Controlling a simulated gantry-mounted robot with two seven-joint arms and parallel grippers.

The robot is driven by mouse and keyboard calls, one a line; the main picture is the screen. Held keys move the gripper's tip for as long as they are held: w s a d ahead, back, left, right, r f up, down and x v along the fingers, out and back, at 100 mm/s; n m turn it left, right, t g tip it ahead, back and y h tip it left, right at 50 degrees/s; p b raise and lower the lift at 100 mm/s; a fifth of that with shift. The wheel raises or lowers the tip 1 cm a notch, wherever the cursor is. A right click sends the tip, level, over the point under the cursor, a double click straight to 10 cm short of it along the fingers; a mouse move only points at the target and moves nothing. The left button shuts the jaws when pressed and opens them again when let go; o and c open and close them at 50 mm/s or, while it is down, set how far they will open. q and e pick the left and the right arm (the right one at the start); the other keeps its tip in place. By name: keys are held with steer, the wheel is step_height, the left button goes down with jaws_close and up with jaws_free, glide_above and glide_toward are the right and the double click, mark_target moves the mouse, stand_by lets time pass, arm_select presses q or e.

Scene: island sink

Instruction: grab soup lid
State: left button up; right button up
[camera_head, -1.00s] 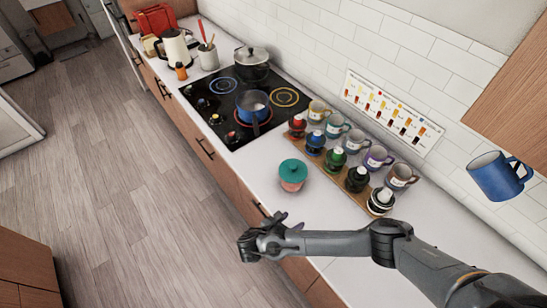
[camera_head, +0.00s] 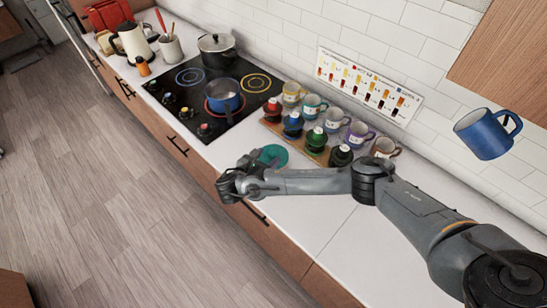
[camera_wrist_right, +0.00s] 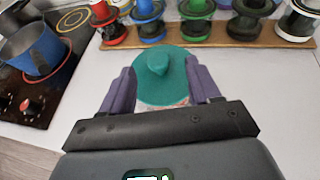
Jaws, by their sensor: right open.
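The soup lid (camera_head: 273,154) is round and teal with a knob on top. In the head view my right forearm partly covers it and hides the container below. In the right wrist view the lid (camera_wrist_right: 166,72) sits on a pale pinkish container (camera_wrist_right: 168,104), of which only a little shows. My right gripper (camera_head: 228,187) is near the counter's front edge, to the lid's lower left in the head view. It is open and empty. In the right wrist view its purple fingers (camera_wrist_right: 162,88) flank the lid on both sides; contact cannot be told. My left gripper is not in view.
A wooden rack (camera_wrist_right: 222,44) with several coloured-top bottles stands just behind the lid, with several mugs behind it. A blue pot (camera_head: 223,97) is on the black cooktop (camera_head: 190,106) to the left. A blue mug (camera_head: 482,134) hangs at right. Counter right of the lid is clear.

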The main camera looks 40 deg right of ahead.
mark_target(273, 152)
steer(key=shift+p+x, duration=0.35)
steer(key=shift+x, duration=2.45)
steer(key=shift+w+a+f, duration=0.1)
steer(key=c, duration=1)
